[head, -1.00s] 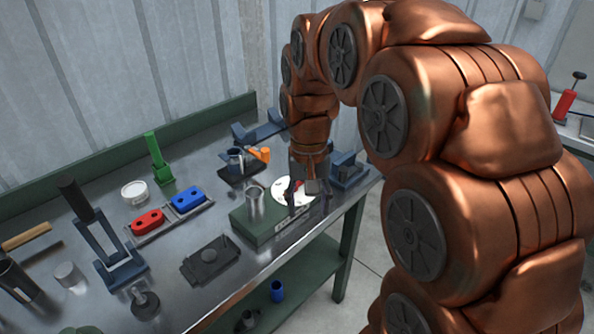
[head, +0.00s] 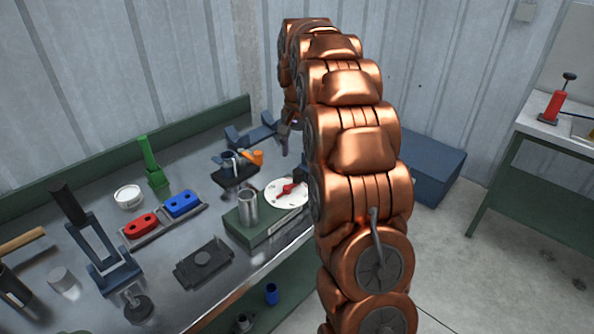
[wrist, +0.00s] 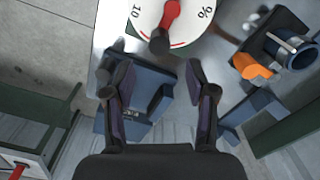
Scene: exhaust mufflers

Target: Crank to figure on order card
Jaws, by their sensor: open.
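The white dial (head: 286,194) sits on top of a green box (head: 262,226) near the table's front edge. Its red crank (head: 287,189) lies across the face. In the wrist view the dial (wrist: 143,20) is cut off by the top edge, and the red crank (wrist: 168,18) ends in a dark knob (wrist: 159,43). My gripper (wrist: 160,80) is open and empty, its fingers apart from the crank and pointing towards the dial. In the head view my arm hides most of the gripper. I cannot make out an order card.
A metal cup (head: 248,207) stands on the green box beside the dial. A blue-grey fixture (wrist: 148,88) shows between my fingers. The orange part (wrist: 250,66) is to the right. Red (head: 140,226) and blue (head: 183,203) blocks lie on the table's left.

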